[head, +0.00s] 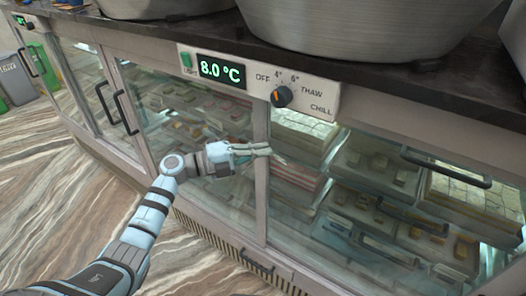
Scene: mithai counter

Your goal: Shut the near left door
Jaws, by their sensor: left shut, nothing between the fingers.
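The glass-fronted counter has a framed glass door (190,105) behind my left arm, with a dark upright handle (125,112) near its left edge. I cannot tell whether this door stands slightly ajar. My left gripper (266,150) is shut and empty, in front of the frame post at the right side of this glass. I cannot tell whether its fingertips touch the post. My left forearm hides part of the lower door. My right gripper is not in view.
A control panel (325,98) with a dial and an 8.0 °C display (222,71) sits above. Another dark handle (445,167) is at the right, before shelves of sweets. Large metal pans (365,25) stand on top. The marbled floor (50,180) at left is clear; bins (15,80) stand beyond.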

